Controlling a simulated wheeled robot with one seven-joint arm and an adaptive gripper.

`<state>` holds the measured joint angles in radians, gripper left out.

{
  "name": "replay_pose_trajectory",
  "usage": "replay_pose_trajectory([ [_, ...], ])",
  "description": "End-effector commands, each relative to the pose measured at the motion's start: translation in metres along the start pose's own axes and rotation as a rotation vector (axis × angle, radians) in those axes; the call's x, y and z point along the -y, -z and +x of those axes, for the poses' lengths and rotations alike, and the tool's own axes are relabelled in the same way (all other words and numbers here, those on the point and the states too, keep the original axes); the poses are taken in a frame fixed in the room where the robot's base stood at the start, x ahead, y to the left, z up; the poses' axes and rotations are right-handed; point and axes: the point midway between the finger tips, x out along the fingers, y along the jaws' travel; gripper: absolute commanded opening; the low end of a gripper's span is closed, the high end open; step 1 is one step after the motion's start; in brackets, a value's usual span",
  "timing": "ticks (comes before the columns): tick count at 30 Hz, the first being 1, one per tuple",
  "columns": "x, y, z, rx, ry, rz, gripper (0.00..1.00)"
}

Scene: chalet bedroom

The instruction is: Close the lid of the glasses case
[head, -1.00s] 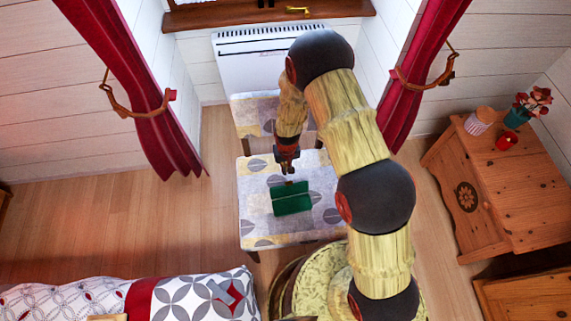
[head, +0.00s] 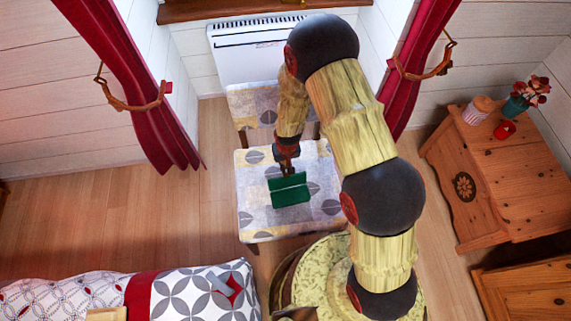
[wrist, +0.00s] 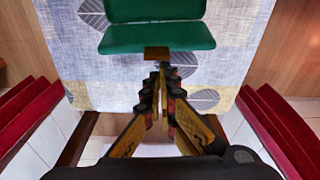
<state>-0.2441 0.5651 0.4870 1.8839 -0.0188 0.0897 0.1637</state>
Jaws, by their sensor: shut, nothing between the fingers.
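The green glasses case (head: 291,194) lies on the patterned chair seat, with its lid open. In the wrist view the case (wrist: 155,10) shows as two green panels joined along a crease. The nearer panel (wrist: 158,38) has a small brown tab (wrist: 157,53) at its edge, on the side facing my gripper. My gripper (head: 287,171) is shut and empty at the far side of the case. In the wrist view my gripper's fingertips (wrist: 163,76) are close together just short of the tab. I cannot tell whether they touch it.
The chair seat (head: 255,215) is clear around the case. The chair's back (head: 245,98) stands behind, near a white heater (head: 240,55). A bed (head: 75,295) is at lower left and a wooden cabinet (head: 500,170) at right. Red curtains (head: 130,85) hang on both sides.

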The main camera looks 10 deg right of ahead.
Motion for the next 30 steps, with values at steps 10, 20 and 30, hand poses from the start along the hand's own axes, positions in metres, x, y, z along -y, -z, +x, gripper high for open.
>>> replay_pose_trajectory([
  [10,0.004,-0.0011,-0.002,-0.068,0.013,-0.002,0.0],
  [20,0.0038,-0.0023,-0.0038,-0.124,0.012,-0.001,0.0],
  [30,0.0006,-0.0038,-0.0062,-0.178,0.001,-0.001,0.0],
])
